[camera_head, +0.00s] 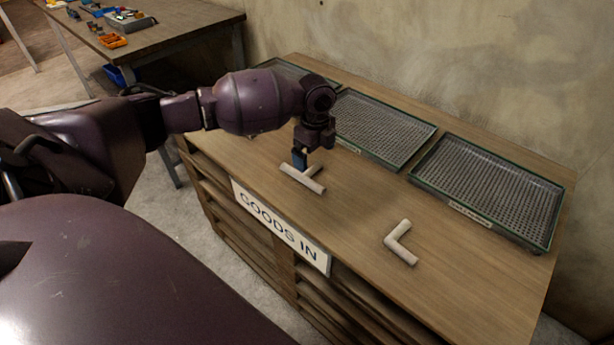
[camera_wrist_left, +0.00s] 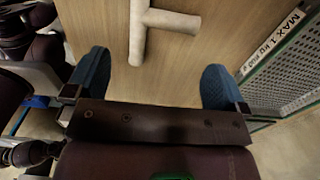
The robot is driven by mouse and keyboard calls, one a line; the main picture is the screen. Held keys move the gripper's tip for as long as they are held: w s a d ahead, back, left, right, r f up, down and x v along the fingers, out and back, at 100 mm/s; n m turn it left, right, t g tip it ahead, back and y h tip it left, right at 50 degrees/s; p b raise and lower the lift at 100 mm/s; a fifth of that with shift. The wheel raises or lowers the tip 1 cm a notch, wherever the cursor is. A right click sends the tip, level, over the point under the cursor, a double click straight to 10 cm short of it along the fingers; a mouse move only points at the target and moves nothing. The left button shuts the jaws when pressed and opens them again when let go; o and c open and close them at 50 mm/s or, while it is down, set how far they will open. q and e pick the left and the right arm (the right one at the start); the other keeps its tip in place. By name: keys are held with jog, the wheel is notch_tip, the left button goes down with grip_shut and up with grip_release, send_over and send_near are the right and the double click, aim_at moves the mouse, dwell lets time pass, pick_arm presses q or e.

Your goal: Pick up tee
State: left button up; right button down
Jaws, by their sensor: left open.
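The tee (camera_head: 303,179) is a pale T-shaped pipe piece lying flat on the wooden counter near its front edge. It also shows in the left wrist view (camera_wrist_left: 140,30), at the top between the two fingers. My left gripper (camera_head: 301,159) is right above the tee in the head view, pointing down. In the left wrist view the blue fingertips of my left gripper (camera_wrist_left: 154,84) are wide apart with nothing between them. Whether they stand level with the tee cannot be told. My right gripper is not in view.
A pale elbow pipe (camera_head: 400,244) lies on the counter (camera_head: 350,215) to the right. Mesh trays (camera_head: 490,190) stand along the back. A GOODS IN sign (camera_head: 279,226) is on the counter's front. Another table (camera_head: 165,35) with small parts stands at the upper left.

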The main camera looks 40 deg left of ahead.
aim_at(312, 171)
pick_arm(q)
notch_tip(312, 171, down, 2)
jog(key=shift+a+f, duration=0.1)
jog(key=shift+f, duration=0.1)
jog(key=f, duration=0.2)
jog(key=f+b, duration=0.1)
jog(key=f, duration=0.1)
jog(key=shift+w+a+f, duration=0.1)
jog(key=shift+a, duration=0.3)
jog(key=shift+f+b, duration=0.3)
jog(key=shift+f, duration=0.05)
jog(key=shift+r, duration=0.1)
jog(key=c, duration=0.7)
jog(key=shift+r, duration=0.1)
notch_tip(312, 171, up, 20)
jog(key=p, duration=0.4)
